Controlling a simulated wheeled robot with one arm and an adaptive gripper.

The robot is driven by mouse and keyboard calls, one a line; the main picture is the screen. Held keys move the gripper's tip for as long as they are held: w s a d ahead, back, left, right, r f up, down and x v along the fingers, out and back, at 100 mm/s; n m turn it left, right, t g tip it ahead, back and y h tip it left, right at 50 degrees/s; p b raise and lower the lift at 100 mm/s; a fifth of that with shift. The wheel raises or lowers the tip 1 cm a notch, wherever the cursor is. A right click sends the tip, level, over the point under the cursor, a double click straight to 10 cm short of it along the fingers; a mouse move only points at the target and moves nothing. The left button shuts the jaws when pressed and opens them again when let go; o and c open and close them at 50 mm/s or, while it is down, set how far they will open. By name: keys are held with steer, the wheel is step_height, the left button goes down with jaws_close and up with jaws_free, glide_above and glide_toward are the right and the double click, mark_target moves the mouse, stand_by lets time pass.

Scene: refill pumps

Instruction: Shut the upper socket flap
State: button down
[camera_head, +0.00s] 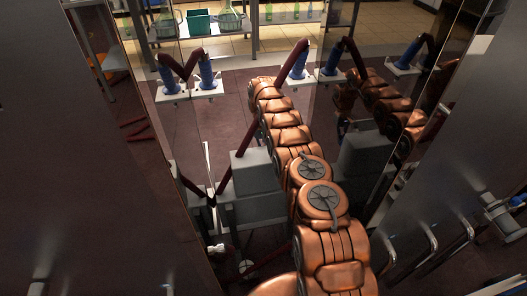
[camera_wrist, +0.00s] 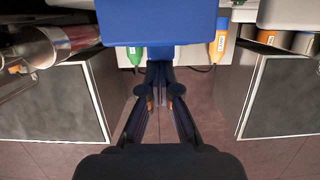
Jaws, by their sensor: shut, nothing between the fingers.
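I cannot pick out the upper socket flap for certain in either view. In the wrist view a flat blue block (camera_wrist: 157,22) fills the top middle, just beyond my gripper (camera_wrist: 159,82). I cannot tell whether this block is part of the socket. The two dark fingers converge toward its lower edge and are shut with nothing between them. I cannot tell whether the tips touch the block. In the head view my copper arm reaches away from me, and my gripper is not clearly seen there.
Blue nozzles (camera_head: 207,72) with dark red hoses sit on white brackets at the back. Grey boxes (camera_head: 251,173) stand left of my arm. Tall panels (camera_head: 65,150) flank it, with reflections at right. The wrist view shows a green bottle (camera_wrist: 135,56) and an orange bottle (camera_wrist: 219,42).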

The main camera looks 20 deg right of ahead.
steer(key=shift+r, duration=0.85)
steer(key=shift+r, duration=0.1)
